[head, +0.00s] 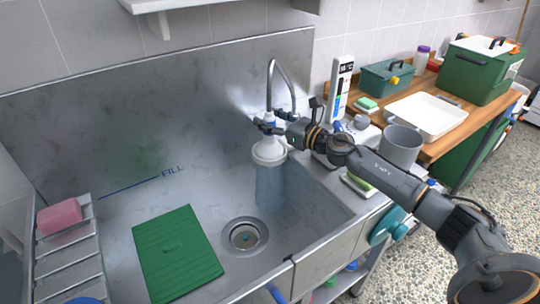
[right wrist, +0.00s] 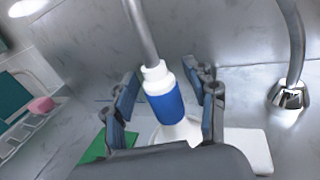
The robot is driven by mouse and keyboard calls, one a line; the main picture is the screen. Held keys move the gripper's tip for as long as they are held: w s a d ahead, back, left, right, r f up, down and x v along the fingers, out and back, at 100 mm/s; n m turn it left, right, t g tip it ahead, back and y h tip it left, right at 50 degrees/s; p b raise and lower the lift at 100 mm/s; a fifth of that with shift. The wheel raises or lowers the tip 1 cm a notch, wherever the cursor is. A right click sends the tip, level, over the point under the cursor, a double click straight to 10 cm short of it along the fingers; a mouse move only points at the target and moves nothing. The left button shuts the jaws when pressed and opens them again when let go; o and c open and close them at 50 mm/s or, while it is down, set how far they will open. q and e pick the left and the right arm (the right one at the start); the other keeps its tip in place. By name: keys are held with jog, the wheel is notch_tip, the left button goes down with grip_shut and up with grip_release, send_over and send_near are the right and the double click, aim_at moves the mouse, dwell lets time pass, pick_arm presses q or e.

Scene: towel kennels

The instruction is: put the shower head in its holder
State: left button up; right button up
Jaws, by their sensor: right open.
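The shower head has a blue grip (right wrist: 165,103) with a white collar, on a grey metal hose (right wrist: 141,30) that arches over to a base at the right. It stands upright over the sink's right side in the head view. My right gripper (head: 270,124) is open, its fingers on either side of the blue grip. Contact cannot be told. A wide white round piece (head: 269,153) sits just below the gripper, with a bluish column under it. I cannot tell whether this piece is the shower head's face or its holder. My left gripper is out of view.
The metal sink (head: 316,215) holds a green ribbed mat (head: 178,252) beside the drain (head: 245,236). A rack with a pink soap (head: 59,216) is at the left. A grey cup (head: 400,148) and white tray (head: 427,116) stand right, near my right arm.

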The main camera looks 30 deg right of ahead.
jog(key=shift+v, duration=3.55)
jog(key=shift+r, duration=0.1)
jog(key=shift+r, duration=0.15)
